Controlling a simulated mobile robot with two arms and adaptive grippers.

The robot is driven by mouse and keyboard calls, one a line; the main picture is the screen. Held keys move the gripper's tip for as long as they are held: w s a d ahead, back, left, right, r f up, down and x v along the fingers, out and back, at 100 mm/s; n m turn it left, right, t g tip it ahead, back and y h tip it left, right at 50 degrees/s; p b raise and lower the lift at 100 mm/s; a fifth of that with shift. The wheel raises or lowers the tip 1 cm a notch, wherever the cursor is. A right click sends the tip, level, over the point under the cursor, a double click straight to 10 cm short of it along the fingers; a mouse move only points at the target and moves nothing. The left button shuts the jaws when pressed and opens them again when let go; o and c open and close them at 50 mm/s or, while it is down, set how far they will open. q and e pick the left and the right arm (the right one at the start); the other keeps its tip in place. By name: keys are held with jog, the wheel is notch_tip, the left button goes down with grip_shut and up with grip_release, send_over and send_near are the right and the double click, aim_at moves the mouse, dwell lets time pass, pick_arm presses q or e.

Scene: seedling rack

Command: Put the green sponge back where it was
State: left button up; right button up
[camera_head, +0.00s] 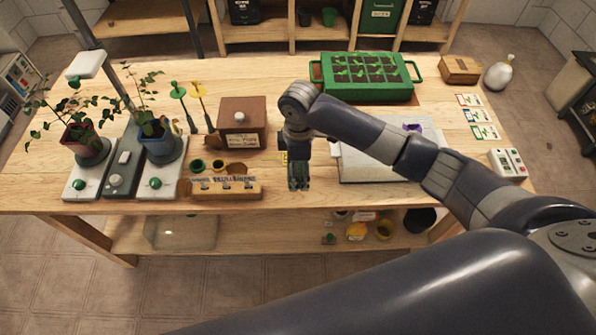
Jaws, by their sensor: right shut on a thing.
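My right gripper (298,184) points down near the front edge of the table, between the wooden label block and the white tray. It is shut on a small dark green thing that looks like the green sponge. The fingers hide most of it, and I cannot tell whether it touches the tabletop. No other green sponge shows clearly. My left gripper is not in view.
A wooden label block (226,189) stands left of the gripper, with a brown box (242,122) behind it. Potted plants stand at the left. A white tray (375,170) lies right, partly under my arm. A green seedling tray (365,97) is at the back.

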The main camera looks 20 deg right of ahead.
jog(key=shift+w, duration=0.35)
notch_tip(320, 180, down, 2)
jog(key=shift+s+f+p, duration=0.1)
jog(key=shift+f+p, duration=0.15)
jog(key=shift+p, duration=0.25)
jog(key=shift+f, duration=0.5)
jog(key=shift+f, duration=0.1)
jog(key=o, duration=0.9)
jog(key=shift+f, duration=0.1)
jog(key=shift+o, duration=0.2)
notch_tip(320, 180, up, 12)
jog(key=shift+r+b, duration=0.2)
jog(key=shift+b, duration=0.35)
